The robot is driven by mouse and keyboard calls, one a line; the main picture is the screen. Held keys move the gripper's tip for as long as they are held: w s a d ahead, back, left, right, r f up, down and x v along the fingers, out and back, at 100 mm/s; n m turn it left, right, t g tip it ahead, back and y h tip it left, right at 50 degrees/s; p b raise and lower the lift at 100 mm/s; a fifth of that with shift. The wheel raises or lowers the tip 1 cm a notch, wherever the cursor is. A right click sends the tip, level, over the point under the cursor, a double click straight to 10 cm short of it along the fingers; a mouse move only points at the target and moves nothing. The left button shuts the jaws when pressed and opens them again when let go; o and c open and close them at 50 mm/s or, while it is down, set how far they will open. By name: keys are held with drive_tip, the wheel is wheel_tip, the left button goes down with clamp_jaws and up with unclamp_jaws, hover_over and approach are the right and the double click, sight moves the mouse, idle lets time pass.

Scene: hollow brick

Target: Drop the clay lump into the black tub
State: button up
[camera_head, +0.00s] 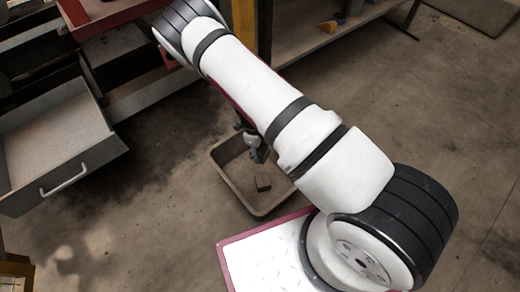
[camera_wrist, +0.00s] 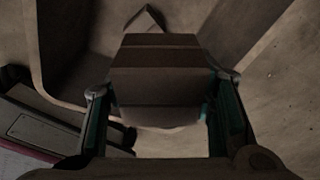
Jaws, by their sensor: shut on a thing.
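My gripper (camera_wrist: 160,105) is shut on a brown, blocky lump (camera_wrist: 158,70), which looks like the clay lump, held between its two fingers in the wrist view. In the head view, my gripper (camera_head: 252,145) hangs below the arm over the tub (camera_head: 222,182), a dark grey-brown, open rectangular container on the floor; the held lump is hard to make out there. The tub's wall also shows in the wrist view (camera_wrist: 62,45). A small dark block (camera_head: 263,183) lies on the tub's floor; its corner shows beyond the held lump in the wrist view (camera_wrist: 150,14). My arm hides the tub's right side.
An open grey drawer (camera_head: 55,135) with a pale handle juts out at the left. A bench shelf (camera_head: 300,30) with small yellow and blue items (camera_head: 336,22) stands at the back. The concrete floor (camera_head: 440,120) at the right is clear.

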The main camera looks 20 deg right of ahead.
drive_tip(key=shift+f, duration=0.5)
drive_tip(key=o, duration=1.4)
drive_tip(key=shift+c, duration=0.2)
drive_tip(key=shift+r, duration=0.1)
drive_tip(key=r, duration=0.4)
drive_tip(key=w+r, duration=0.1)
drive_tip(key=r, duration=0.2)
drive_tip(key=a+r, duration=0.1)
drive_tip(key=r, duration=0.3)
drive_tip(key=shift+w+a+r, duration=0.1)
drive_tip(key=shift+w+r, duration=0.1)
drive_tip(key=shift+r, duration=0.15)
